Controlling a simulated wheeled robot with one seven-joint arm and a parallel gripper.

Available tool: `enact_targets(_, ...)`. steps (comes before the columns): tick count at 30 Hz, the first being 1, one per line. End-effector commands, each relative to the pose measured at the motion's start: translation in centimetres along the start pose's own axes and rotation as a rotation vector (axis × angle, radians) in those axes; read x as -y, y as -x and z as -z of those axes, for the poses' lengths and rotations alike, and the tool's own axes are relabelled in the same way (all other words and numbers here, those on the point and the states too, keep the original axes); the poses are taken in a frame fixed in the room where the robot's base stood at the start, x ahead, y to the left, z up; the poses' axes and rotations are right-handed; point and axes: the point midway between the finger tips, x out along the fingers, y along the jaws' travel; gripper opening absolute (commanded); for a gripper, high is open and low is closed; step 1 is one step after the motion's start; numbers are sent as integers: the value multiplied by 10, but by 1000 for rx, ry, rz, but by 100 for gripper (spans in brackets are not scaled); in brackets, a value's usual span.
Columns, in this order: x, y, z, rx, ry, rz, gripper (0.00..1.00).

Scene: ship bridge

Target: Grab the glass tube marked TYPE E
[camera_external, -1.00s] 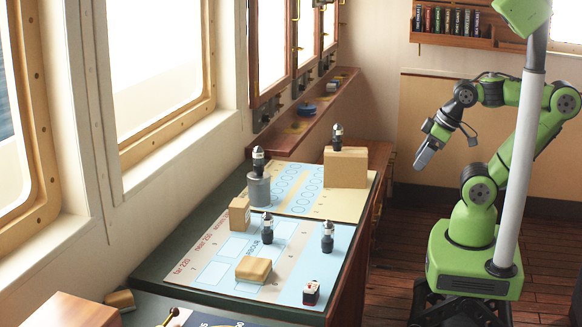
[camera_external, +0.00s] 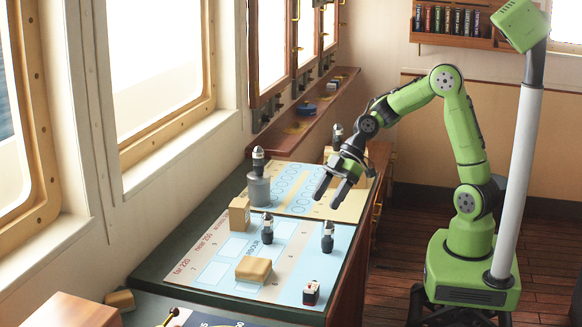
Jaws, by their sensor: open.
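Several small glass tubes with black bodies and clear tops stand on the console. One tube (camera_external: 258,160) is on a grey cylinder, and one tube (camera_external: 267,230) stands upright on the blue chart. Another tube (camera_external: 328,237) stands upright nearer the chart's right edge. No marking is readable, so I cannot tell which is TYPE E. My gripper (camera_external: 330,196) is open and empty above the yellowish board, behind and above the right-edge tube, pointing down and left.
The yellowish board (camera_external: 290,208) lies behind. Windows line the left wall.

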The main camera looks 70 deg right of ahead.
Motion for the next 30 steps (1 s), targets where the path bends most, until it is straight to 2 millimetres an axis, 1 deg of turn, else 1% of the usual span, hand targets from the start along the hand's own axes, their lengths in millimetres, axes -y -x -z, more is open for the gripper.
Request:
enact_targets(1, -18, -14, 2, -106, 12, 37, 64)
enact_targets(3, -37, -21, 13, -251, 43, 55, 64)
enact_targets(6, -58, -19, 23, -405, 69, 47, 64)
enact_targets(9, -68, -16, 29, -474, 80, 35, 64)
enact_targets(11, -68, -21, 32, -483, 83, 36, 64)
enact_targets(13, -66, -34, 39, -482, 86, 39, 64)
enact_targets(18, -63, -74, 58, -478, 85, 40, 64)
enact_targets(21, -62, -94, 68, -477, 83, 38, 64)
enact_targets(26, -62, -111, 77, -474, 81, 37, 64)
enact_targets(28, -60, -120, 82, -476, 81, 38, 64)
enact_targets(30, -58, -134, 88, -476, 81, 39, 64)
